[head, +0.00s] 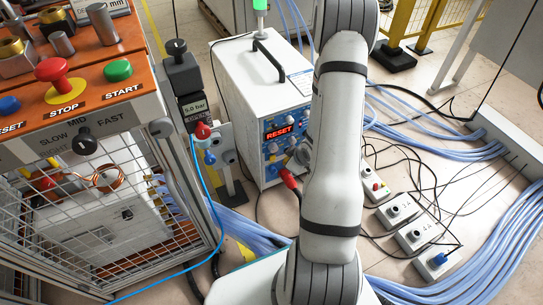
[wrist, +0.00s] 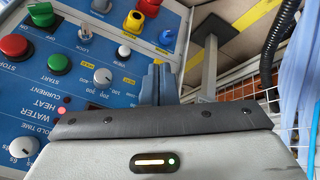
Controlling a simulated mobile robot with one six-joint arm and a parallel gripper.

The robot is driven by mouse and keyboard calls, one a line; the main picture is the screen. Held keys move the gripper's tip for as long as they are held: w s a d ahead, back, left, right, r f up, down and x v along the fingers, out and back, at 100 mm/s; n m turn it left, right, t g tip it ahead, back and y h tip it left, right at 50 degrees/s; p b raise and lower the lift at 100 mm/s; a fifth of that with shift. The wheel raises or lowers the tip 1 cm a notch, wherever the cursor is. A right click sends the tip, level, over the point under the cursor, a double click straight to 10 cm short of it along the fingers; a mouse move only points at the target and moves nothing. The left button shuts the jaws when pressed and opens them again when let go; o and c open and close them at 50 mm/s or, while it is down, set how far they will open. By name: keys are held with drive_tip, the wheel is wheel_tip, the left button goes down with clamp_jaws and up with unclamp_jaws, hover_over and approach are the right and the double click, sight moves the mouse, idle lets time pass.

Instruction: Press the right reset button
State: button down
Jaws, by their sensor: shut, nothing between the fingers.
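The wrist view shows the blue panel (wrist: 75,85) upside down. Which one is the right reset button I cannot read. My gripper (wrist: 157,68) is shut and empty, close to the panel; contact cannot be told. My arm hides part of the panel in the head view.
The wrist view shows a white button (wrist: 124,51), a grey knob (wrist: 103,77) and a green button (wrist: 56,62) nearby. An orange control panel (head: 80,70) with another blue RESET button (head: 9,105) stands left. Cables (head: 420,125) cover the floor at right.

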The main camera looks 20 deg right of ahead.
sight(272, 158)
drive_tip(key=s+a+f+n+t+y, duration=0.1)
drive_tip(key=s+a+f+t+y, duration=0.1)
drive_tip(key=f, duration=0.5)
drive_tip(key=shift+s+f+t+y+p, duration=0.3)
drive_tip(key=shift+s+f+p, duration=0.15)
drive_tip(key=shift+s, duration=0.25)
drive_tip(key=shift+w, duration=0.1)
drive_tip(key=w, duration=0.8)
drive_tip(key=shift+w+a, duration=0.2)
drive_tip(key=shift+w, duration=0.15)
idle(1.2)
drive_tip(key=shift+w+r, duration=0.1)
drive_tip(key=shift+w, duration=0.3)
